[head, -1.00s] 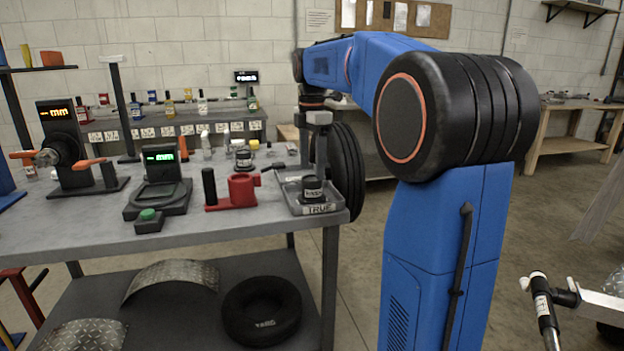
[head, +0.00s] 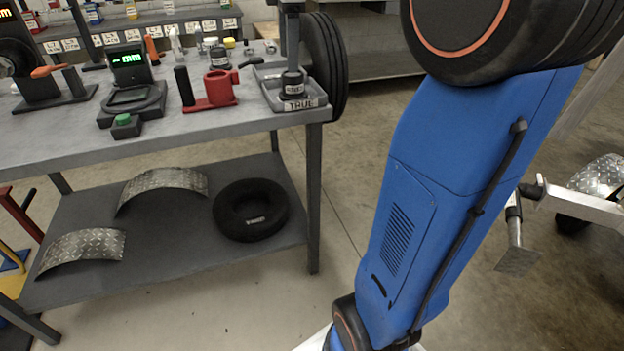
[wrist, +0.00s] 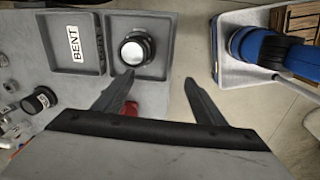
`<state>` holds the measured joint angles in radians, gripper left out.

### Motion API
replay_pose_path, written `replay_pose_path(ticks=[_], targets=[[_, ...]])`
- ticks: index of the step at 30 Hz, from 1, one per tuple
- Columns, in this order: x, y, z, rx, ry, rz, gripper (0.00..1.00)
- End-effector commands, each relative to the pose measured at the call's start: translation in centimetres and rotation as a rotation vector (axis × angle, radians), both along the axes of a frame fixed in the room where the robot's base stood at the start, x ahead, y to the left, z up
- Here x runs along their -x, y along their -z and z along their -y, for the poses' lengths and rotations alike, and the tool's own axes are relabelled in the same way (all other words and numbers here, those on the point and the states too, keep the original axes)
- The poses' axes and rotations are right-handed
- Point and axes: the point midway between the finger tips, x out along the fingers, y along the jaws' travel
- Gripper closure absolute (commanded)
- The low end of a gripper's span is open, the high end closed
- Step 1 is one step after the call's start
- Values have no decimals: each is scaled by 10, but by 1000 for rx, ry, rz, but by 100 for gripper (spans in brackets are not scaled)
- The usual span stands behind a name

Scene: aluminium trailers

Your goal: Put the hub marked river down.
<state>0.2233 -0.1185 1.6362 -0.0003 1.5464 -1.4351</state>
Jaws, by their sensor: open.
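A dark hub (head: 292,82) with a small pale label stands in the tray (head: 317,101) marked TRUE at the table's right end. I cannot read the label with certainty. In the wrist view the hub (wrist: 137,47) is seen from above, with a bright round top, inside one square compartment. The compartment beside it, marked BENT (wrist: 75,42), is empty. My gripper (wrist: 160,79) is open, with nothing between its fingers. Its left fingertip is close to the hub's lower edge in the picture; I cannot tell whether they touch. The head view shows my gripper (head: 291,62) above the tray.
Another dark hub (head: 218,57) stands farther back on the table. A red fixture (head: 212,92) and a gauge with a green display (head: 131,88) stand left of the tray. A tyre (head: 333,65) is behind the table's right end. The lower shelf holds a black ring (head: 250,210).

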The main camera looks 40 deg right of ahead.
Motion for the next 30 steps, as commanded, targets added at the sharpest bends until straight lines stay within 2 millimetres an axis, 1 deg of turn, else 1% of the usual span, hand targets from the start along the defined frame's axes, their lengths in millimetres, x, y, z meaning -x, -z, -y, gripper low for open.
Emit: replay_pose_path(ticks=[1,5,11,17,21,24,27,30], targets=[[16,6,-10,-2,52,18,35],[50,28,-31,-15,213,66,35],[104,68,-58,-55,461,141,35],[157,117,-80,-120,704,209,35],[192,156,-92,-179,874,252,35],[215,184,-98,-223,983,276,35],[232,206,-103,-261,1071,292,35],[243,222,-105,-290,1133,301,35]])
